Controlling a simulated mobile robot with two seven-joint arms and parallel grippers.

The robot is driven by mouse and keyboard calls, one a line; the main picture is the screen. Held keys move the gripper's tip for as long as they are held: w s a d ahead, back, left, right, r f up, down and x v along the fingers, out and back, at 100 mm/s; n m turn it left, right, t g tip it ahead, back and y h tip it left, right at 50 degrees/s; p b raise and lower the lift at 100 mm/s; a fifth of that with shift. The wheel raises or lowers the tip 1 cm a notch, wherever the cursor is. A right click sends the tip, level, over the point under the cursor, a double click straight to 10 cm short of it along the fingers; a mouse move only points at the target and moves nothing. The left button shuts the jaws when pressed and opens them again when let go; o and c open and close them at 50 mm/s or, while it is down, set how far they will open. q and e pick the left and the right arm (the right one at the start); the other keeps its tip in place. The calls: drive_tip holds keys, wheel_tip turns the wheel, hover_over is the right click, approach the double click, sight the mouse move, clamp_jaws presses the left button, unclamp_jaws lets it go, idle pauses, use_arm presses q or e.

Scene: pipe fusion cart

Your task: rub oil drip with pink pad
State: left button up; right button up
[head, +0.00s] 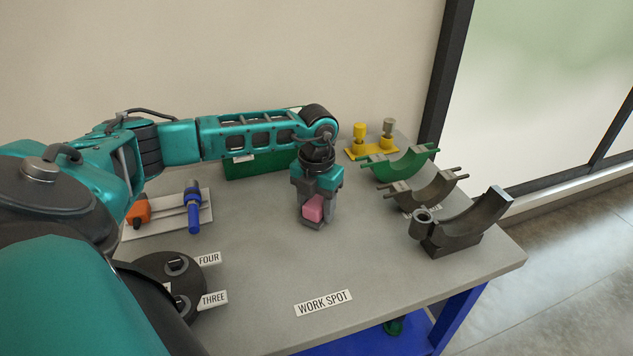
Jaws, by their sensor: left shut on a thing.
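My left gripper (312,220) points down over the middle of the grey table and is shut on the pink pad (313,208). The pad shows between the fingers, close to the tabletop; I cannot tell whether it touches the surface. I cannot make out an oil drip; the spot under the gripper is hidden by the fingers and pad. My right gripper is not in view.
A green box (240,168) stands behind my left arm. A yellow stand (371,153) and several curved saddles, one green (402,168), stand at the right. A white tray (170,222) with tools and a dark disc (170,275) are at left. The front, by the "WORK SPOT" label (323,303), is clear.

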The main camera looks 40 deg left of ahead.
use_arm(q)
drive_tip(key=shift+r, duration=2.75)
drive_tip(key=shift+r, duration=1.45)
